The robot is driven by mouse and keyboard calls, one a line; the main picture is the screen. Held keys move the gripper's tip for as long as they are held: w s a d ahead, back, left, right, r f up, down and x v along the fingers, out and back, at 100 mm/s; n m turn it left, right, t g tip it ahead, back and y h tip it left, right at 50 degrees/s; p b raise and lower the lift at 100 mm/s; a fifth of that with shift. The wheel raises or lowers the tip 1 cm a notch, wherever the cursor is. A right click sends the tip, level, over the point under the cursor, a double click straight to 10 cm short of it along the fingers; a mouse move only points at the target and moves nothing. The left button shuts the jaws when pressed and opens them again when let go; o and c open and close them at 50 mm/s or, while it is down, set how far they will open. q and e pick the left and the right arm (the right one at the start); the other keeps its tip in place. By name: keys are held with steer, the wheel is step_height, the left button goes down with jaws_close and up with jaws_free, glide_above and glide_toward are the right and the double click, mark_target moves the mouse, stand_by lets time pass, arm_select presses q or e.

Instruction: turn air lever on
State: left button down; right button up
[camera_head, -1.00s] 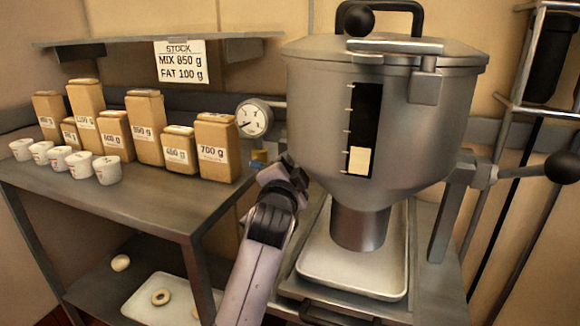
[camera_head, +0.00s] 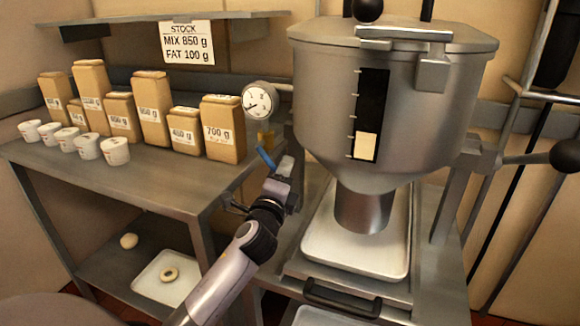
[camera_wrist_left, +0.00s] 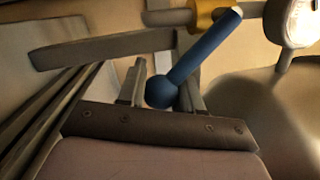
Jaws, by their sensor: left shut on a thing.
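The blue air lever (camera_head: 266,157) hangs from a yellow valve (camera_head: 265,136) below the pressure gauge (camera_head: 259,101), slanting down to the right in the head view. In the left wrist view the lever (camera_wrist_left: 207,50) runs down to a round blue knob. My left gripper (camera_head: 278,176) is at the lever's lower end. In the wrist view the fingers of this gripper (camera_wrist_left: 161,90) stand on either side of the knob, shut on it. The gauge needle points to the lower left. My right gripper is not in view.
The big steel hopper (camera_head: 395,110) stands just right of my left gripper, above a white tray (camera_head: 318,245). Left is a steel table (camera_head: 165,180) with several labelled boxes and small cups. A shelf (camera_head: 100,35) hangs above it. A black-knobbed handle (camera_head: 535,158) sticks out at right.

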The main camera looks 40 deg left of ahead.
arm_select(q)
steer(key=shift+s+a+f+m+t+h, duration=0.15)
steer(key=shift+a+f+m+h, duration=0.15)
steer(key=shift+a+m, duration=0.7)
steer(key=shift+s+a+f+m+t+h, duration=0.25)
steer(key=shift+a+m, duration=0.25)
steer(key=shift+m, duration=1.05)
steer(key=shift+s+a+f+m+t+h, duration=0.15)
steer(key=shift+a+f+m, duration=0.2)
steer(key=shift+a+m, duration=0.65)
steer(key=shift+d+m, duration=0.2)
steer(key=shift+m, duration=0.05)
steer(key=c, duration=0.8)
jaws_free()
steer(key=shift+d, duration=0.15)
steer(key=shift+b+v, duration=0.5)
steer(key=shift+v, duration=3)
